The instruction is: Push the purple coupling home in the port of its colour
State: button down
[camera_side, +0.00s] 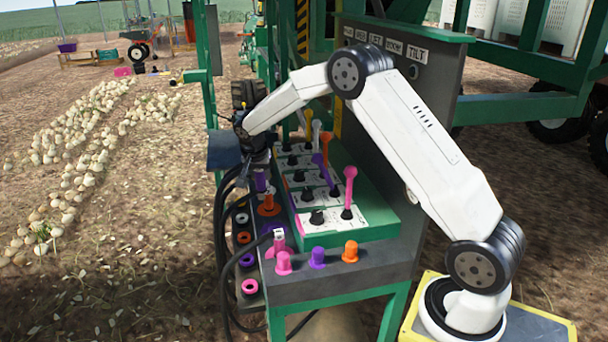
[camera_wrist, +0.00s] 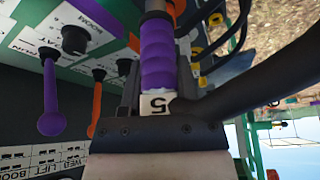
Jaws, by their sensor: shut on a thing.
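My gripper (camera_side: 258,152) is at the left edge of the green control console in the side view, shut on the purple coupling (camera_side: 261,182). In the wrist view the ribbed purple coupling (camera_wrist: 168,50) lies between the jaws (camera_wrist: 160,105), with a white tag marked 5 and a black hose. Its metal nose points away from my gripper. In the side view it hangs nose down, just above an orange fitting (camera_side: 269,206). A purple patch (camera_side: 272,229) shows below that fitting; I cannot tell whether it is the purple port. Its contact with any port is hidden.
A pink coupling (camera_side: 279,241) stands nearer the console's front. Pink (camera_side: 284,263), purple (camera_side: 317,257) and orange (camera_side: 351,251) caps sit on the front ledge. Coloured rings (camera_side: 247,260) line the lower left rack beside black hoses. Levers (camera_side: 349,186) rise from the console to the right.

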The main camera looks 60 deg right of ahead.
jog(key=shift+m+g, duration=0.3)
jog(key=shift+m, duration=0.6)
jog(key=shift+s+d+f, duration=0.35)
jog(key=shift+f, duration=0.45)
jog(key=shift+s+d+f, duration=0.3)
jog(key=shift+s+f, duration=0.1)
jog(key=shift+f, duration=0.45)
jog(key=shift+s+d+f, duration=0.35)
jog(key=shift+f, duration=0.45)
jog(key=shift+f, duration=0.25)
jog(key=shift+f, duration=2.85)
